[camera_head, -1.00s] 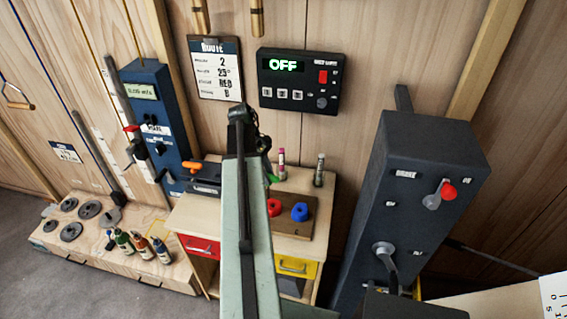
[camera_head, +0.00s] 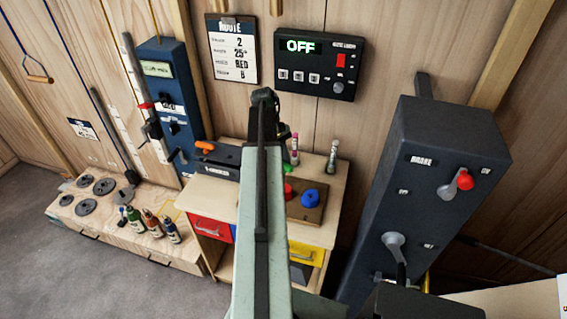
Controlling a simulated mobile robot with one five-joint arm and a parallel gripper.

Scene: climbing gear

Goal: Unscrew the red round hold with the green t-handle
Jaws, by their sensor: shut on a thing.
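The red round hold (camera_head: 288,192) sits on a brown board (camera_head: 316,215) on the small wooden cabinet. Only its right part shows beside my arm. A blue round hold (camera_head: 310,199) sits just right of it on the same board. My own arm runs up the middle of the view and covers the left part of the board. My gripper is hidden behind the arm, so what its jaws do cannot be seen.
A dark brake column (camera_head: 432,170) rises at the right. Bottles (camera_head: 151,222) and grey discs (camera_head: 102,187) are on a low bench at left.

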